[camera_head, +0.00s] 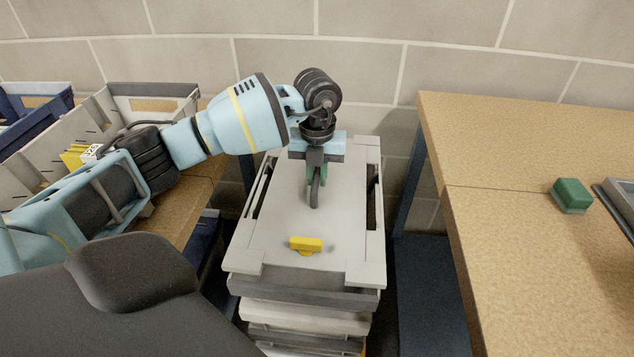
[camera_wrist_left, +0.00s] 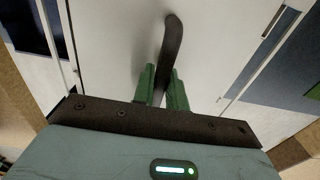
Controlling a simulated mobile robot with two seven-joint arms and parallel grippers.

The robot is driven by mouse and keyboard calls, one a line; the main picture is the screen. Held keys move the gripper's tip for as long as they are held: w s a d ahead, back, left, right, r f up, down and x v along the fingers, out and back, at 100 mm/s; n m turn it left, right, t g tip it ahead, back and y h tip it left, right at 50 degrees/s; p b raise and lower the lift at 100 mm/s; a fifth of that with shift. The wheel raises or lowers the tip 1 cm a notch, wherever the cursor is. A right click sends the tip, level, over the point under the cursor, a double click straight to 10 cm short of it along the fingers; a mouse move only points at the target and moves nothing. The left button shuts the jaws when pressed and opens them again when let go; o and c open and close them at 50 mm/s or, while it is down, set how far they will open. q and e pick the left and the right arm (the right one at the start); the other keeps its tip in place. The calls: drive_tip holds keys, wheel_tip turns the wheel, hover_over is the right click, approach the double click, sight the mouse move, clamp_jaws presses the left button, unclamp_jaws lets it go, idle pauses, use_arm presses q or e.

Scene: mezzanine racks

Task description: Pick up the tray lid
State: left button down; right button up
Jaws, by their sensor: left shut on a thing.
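The tray lid (camera_head: 290,215) is a light grey flat panel on top of a stack of trays in the middle of the head view. It has a dark curved handle (camera_head: 314,194) and a small yellow tab (camera_head: 305,244) near its front edge. My left gripper (camera_head: 317,180) points down over the lid, its green fingers shut on the handle. In the left wrist view the handle (camera_wrist_left: 171,45) runs up from between the green fingers (camera_wrist_left: 163,85). Whether the lid touches the tray under it I cannot tell. My right gripper is not in view.
The tray stack (camera_head: 305,316) stands between two wooden benches. The right bench (camera_head: 530,240) holds a green block (camera_head: 571,195) and a grey tray edge (camera_head: 618,205). Grey and blue bins (camera_head: 150,91) stand on the left bench. A block wall (camera_head: 370,60) is close behind.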

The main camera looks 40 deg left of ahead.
use_arm(q)
wheel_tip(320, 180, up, 7)
drive_tip(key=shift+r, duration=0.6)
